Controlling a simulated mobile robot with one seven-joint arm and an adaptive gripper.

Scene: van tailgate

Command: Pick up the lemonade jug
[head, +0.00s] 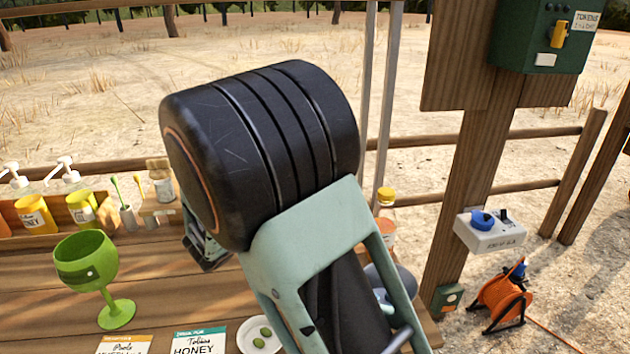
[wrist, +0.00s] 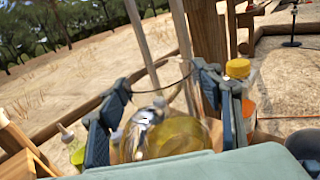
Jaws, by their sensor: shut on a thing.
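The lemonade jug (wrist: 168,140) is clear glass with yellow liquid in it. It stands between the two fingers of my gripper (wrist: 163,108) in the wrist view, and the gripper is shut on it. In the head view my black wrist and pale green arm hide the jug. Only a small dark part of my gripper (head: 207,248) shows below the wrist there. I cannot tell whether the jug's base touches the wooden table (head: 180,280).
A green goblet (head: 88,270), menu cards (head: 199,341) and a small plate of olives (head: 262,338) are left of my arm. Yellow pump bottles (head: 36,215) stand at back left. A yellow-capped bottle (head: 386,218) is close right of the gripper. A wooden post (head: 462,190) rises at right.

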